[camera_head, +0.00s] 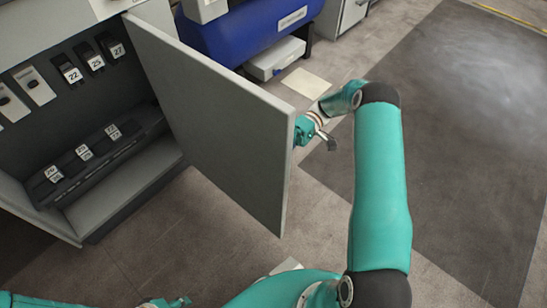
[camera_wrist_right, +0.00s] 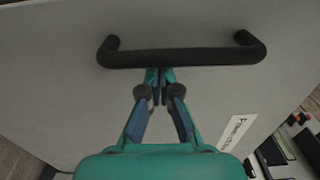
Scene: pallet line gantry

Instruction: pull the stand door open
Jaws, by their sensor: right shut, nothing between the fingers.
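The stand door (camera_head: 215,125) is a grey panel swung wide open from the stand (camera_head: 120,195), showing its inside. A black bar handle (camera_wrist_right: 182,57) is on the door's outer face in the right wrist view; the head view does not show it. My right gripper (camera_wrist_right: 160,78) is shut and empty, its fingertips at the lower edge of the bar, left of its middle. I cannot tell whether they touch it. In the head view the right gripper is mostly hidden past the door's free edge. A teal part of my left gripper (camera_head: 166,302) shows at the bottom edge, its fingers not clear.
Numbered black holders (camera_head: 72,75) sit inside the stand on the back panel and a lower ledge. A blue tank (camera_head: 255,35) stands behind the door. A labelled plate (camera_wrist_right: 236,130) is on the door below the handle. The floor at right is clear.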

